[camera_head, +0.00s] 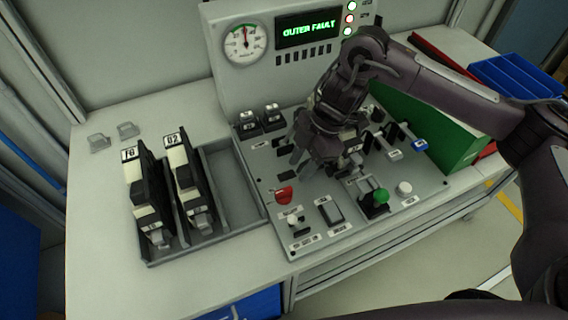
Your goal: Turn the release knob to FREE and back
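The control panel (262,165) lies on the bench with switches, levers and knobs on its sloped face. A red knob (284,195) sits at its left middle, uncovered. Its label, like the others, is too small to read, so I cannot tell which control is the release knob. My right gripper (322,163) points down over the middle of the panel, to the right of and above the red knob in the picture. It hides the controls beneath it. I cannot tell whether it touches one or how far its fingers are apart. My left gripper is out of view.
A gauge (244,43) and a display (308,30) reading "OUTER FAULT" stand behind the panel. A rack (226,188) with two dark modules is at left. A green box (440,130) and blue bin (520,75) are at right.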

